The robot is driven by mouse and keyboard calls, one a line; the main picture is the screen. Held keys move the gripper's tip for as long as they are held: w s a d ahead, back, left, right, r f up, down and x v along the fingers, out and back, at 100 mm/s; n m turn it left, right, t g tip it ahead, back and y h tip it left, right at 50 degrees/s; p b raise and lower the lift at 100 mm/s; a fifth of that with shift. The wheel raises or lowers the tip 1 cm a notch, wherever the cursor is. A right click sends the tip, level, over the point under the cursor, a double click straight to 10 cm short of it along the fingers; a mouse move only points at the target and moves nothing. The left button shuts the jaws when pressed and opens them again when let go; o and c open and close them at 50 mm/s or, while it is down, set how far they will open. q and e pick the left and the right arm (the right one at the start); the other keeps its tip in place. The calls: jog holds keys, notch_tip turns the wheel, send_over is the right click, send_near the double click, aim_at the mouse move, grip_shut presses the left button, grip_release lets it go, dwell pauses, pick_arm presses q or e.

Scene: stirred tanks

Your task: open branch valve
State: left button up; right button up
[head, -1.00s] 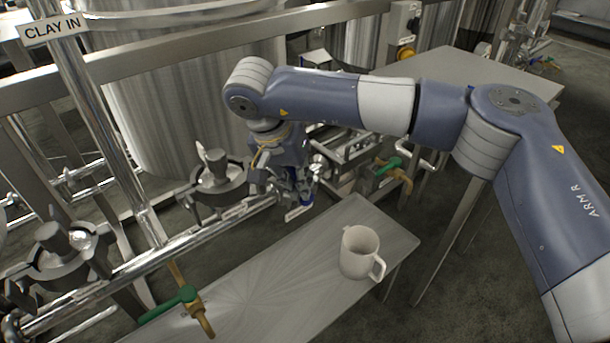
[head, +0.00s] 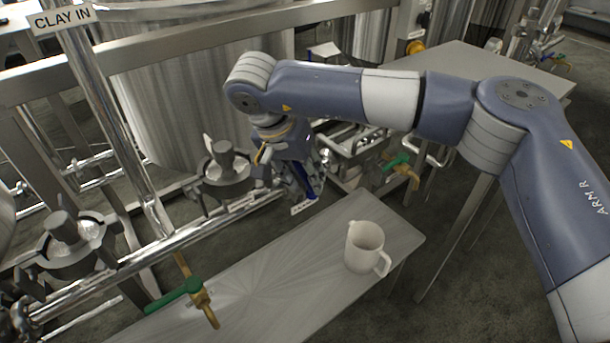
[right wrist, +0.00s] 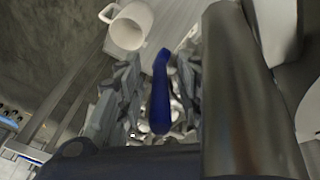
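A valve with a blue lever handle (head: 308,188) sits on the piping at the middle, beside a small white label (head: 303,206). In the right wrist view the blue handle (right wrist: 160,95) runs lengthwise between the two grey fingers of my right gripper (right wrist: 153,100). Narrow gaps show on both sides of it, so the fingers look open around it. In the head view the right gripper (head: 296,182) points down at the handle, and its fingers partly hide the valve body. I cannot tell how deep the handle lies between the fingers. My left gripper is not in view.
Green-handled valves (head: 174,297) (head: 396,162) sit at left and right. Pipes and a large steel tank (head: 185,100) stand behind.

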jog(key=v, duration=1.1)
jog(key=shift+a+r, duration=0.15)
jog(key=shift+r, duration=0.15)
jog(key=shift+s, duration=0.1)
